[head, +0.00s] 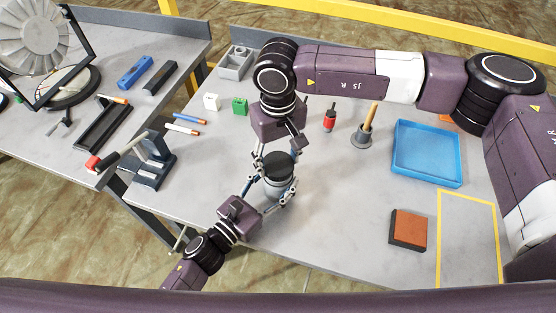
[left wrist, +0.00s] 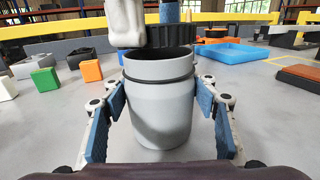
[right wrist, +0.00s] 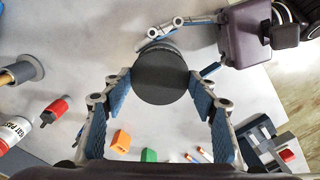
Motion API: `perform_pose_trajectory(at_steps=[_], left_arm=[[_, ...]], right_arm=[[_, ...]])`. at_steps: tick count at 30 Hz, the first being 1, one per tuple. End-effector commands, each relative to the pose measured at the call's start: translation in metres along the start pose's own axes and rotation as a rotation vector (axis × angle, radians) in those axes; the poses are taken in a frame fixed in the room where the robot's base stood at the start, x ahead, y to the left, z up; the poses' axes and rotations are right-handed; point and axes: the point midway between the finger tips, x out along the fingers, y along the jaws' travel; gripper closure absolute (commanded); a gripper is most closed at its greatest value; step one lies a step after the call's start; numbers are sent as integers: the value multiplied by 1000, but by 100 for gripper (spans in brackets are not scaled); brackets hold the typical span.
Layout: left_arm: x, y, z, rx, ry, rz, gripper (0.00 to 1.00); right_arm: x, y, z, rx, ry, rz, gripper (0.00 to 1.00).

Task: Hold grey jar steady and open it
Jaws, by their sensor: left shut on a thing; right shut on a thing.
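The grey jar (left wrist: 160,112) stands upright on the workbench, with its dark opening showing in the left wrist view. My left gripper (left wrist: 160,93) is shut around the jar's body, one blue pad on each side. The black lid (right wrist: 162,80) is between the fingers of my right gripper (right wrist: 160,90), which is shut on it. In the left wrist view the ribbed lid (left wrist: 207,48) is just above and beyond the jar's rim, apart from the opening. In the head view the lid (head: 278,164) covers much of the jar's top, with the jar (head: 278,190) below.
A blue tray (head: 428,152), an orange-topped block (head: 408,230), a wooden-handled tool in a holder (head: 366,130) and a red bottle (head: 330,120) lie to the right. White (head: 211,102) and green (head: 240,106) blocks stand behind left. The front right bench is mostly clear.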

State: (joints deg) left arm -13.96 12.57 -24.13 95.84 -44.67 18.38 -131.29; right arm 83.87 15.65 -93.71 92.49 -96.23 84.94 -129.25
Motion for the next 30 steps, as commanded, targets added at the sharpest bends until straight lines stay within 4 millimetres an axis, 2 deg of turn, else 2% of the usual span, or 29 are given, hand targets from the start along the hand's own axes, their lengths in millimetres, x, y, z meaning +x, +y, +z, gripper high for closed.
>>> perform_pose_trajectory(at_steps=[13,23,30], left_arm=[[0,1,1,0,-1,1,100],[0,1,1,0,-2,1,100],[0,1,1,0,-2,1,100]], right_arm=[[-4,0,0,-1,0,0,76],[-39,0,0,0,1,0,76],[-42,0,1,0,-2,0,76]])
